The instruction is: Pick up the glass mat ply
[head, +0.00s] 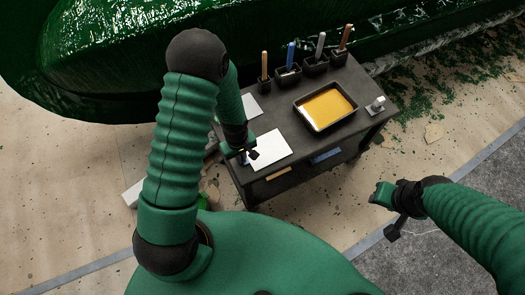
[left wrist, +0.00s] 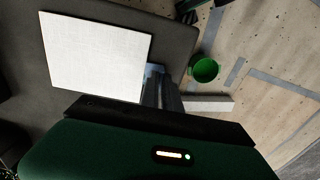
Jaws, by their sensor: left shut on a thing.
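The glass mat ply (head: 271,149) is a flat white square sheet at the near left part of the dark cart top. In the left wrist view the ply (left wrist: 95,55) fills the upper left. My left gripper (head: 247,156) is at the ply's left edge, shut on it. In the left wrist view the fingers (left wrist: 158,88) meet the sheet near its lower right corner; the exact contact is partly hidden. The sheet looks flat, and I cannot tell whether it is clear of the top. My right gripper (head: 386,222) hangs away from the cart at the right; its jaws are unclear.
The cart (head: 330,141) also carries a tray of yellow liquid (head: 326,107), a grey sheet (head: 251,106), several tool holders at the back and a small pale item (head: 376,106) at the right. A green hull (head: 130,60) stands behind. A green bucket (left wrist: 204,69) is on the floor.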

